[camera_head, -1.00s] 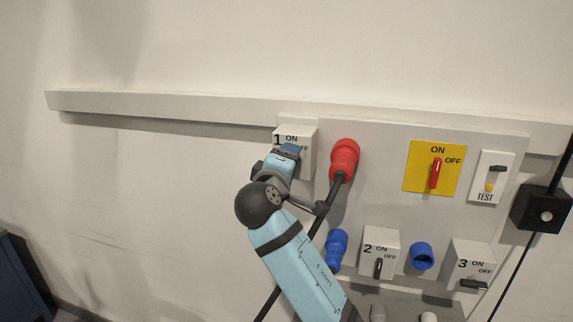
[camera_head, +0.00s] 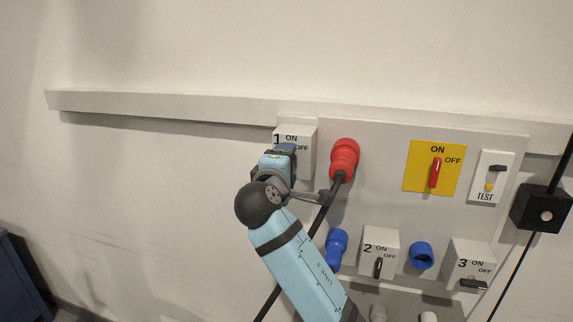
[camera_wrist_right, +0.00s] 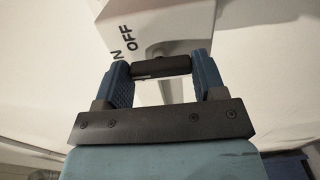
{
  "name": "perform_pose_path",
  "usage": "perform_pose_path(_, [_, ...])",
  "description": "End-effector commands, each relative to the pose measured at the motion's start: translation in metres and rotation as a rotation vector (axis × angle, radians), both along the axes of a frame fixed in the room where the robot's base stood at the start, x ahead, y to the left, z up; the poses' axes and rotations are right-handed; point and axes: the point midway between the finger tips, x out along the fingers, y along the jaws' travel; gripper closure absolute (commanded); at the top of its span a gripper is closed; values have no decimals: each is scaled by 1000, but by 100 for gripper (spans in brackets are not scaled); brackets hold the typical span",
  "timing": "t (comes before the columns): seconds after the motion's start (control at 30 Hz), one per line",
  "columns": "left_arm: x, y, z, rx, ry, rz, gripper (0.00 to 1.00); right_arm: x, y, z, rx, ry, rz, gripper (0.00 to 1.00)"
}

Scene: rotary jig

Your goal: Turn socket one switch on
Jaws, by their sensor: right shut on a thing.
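The socket one switch is a white box (camera_head: 308,146) marked 1, ON and OFF, at the upper left of the panel in the head view. My right gripper (camera_head: 281,151) is at its front and covers its handle there. In the right wrist view, my right gripper (camera_wrist_right: 161,76) has its two blue fingers closed on the ends of the black switch handle (camera_wrist_right: 160,67). The white box shows beyond it with the OFF lettering (camera_wrist_right: 126,38); the ON lettering is partly hidden by a finger. My left gripper is not in view.
A red plug (camera_head: 344,158) with a black cable is just right of my right wrist. A blue plug (camera_head: 336,248) and switch box 2 (camera_head: 379,246) are below. A yellow plate (camera_head: 418,182) with a red switch lies further right. The wall at left is bare.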

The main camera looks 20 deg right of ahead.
Motion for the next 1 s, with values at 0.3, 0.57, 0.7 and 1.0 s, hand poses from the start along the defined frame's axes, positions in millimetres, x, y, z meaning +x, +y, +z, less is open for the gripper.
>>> perform_pose_path(0.3, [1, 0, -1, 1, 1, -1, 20, 0, 0, 0, -1, 1, 0, 11])
perform_pose_path(0.57, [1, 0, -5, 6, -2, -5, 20, -9, 7, -2, 1, -3, 2, 11])
perform_pose_path(0.7, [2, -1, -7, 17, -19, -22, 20, -30, 22, -4, 3, -2, 3, 11])
perform_pose_path(1.0, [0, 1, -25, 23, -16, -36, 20, -87, 59, -4, 1, 0, 2, 11])
